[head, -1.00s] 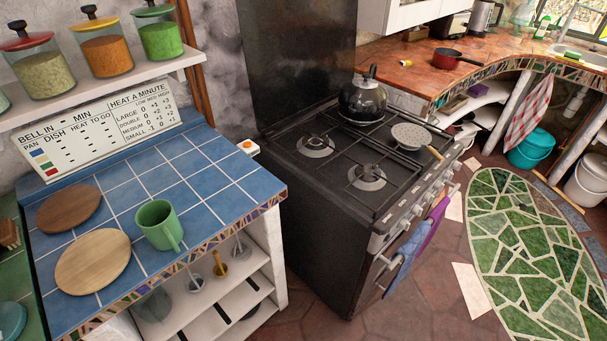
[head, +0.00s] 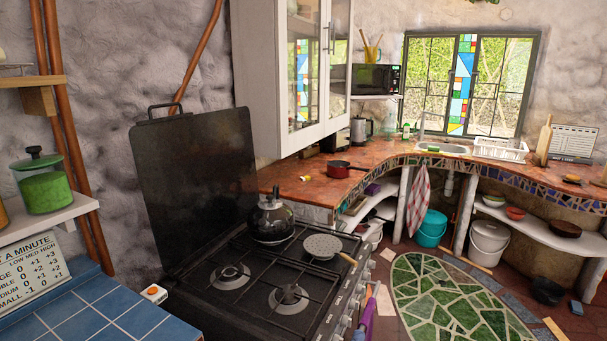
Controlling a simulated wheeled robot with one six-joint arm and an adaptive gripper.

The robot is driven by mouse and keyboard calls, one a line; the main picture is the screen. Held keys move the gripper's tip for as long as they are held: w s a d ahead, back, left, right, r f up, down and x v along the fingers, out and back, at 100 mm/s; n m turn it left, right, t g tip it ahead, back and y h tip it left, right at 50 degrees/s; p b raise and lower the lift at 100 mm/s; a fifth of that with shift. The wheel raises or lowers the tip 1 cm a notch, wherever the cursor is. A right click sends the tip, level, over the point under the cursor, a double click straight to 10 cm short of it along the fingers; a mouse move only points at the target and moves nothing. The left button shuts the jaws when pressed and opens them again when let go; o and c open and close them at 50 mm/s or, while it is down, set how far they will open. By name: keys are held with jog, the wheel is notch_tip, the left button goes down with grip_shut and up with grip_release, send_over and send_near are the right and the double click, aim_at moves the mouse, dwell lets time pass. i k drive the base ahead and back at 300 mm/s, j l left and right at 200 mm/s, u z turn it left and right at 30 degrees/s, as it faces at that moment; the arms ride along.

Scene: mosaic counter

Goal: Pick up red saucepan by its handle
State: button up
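The red saucepan (head: 338,169) stands on the orange-brown countertop (head: 300,190), beyond the stove and left of the sink. Its dark handle (head: 360,169) points to the right in the head view. The pan looks upright, and its inside is dark. My gripper is not in view.
A black stove (head: 265,285) with a raised back panel, a kettle (head: 271,218) and a grey pan (head: 322,247) stands nearer than the saucepan. A white cabinet (head: 285,80) hangs above the counter.

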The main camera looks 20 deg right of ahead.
aim_at(336, 169)
jog(key=i+l, duration=0.3)
jog(key=l, duration=0.2)
jog(key=i+l, duration=0.3)
jog(key=l, duration=0.25)
jog(key=i+l, duration=0.3)
jog(key=l, duration=0.2)
jog(key=i+l, duration=0.3)
jog(key=l, duration=0.25)
jog(key=i+l, duration=0.3)
jog(key=l, duration=0.2)
jog(key=i+l, duration=0.3)
jog(key=l, duration=0.25)
jog(key=i+l, duration=0.3)
jog(key=l, duration=0.2)
jog(key=i+l, duration=0.3)
jog(key=l, duration=0.2)
jog(key=u, duration=0.05)
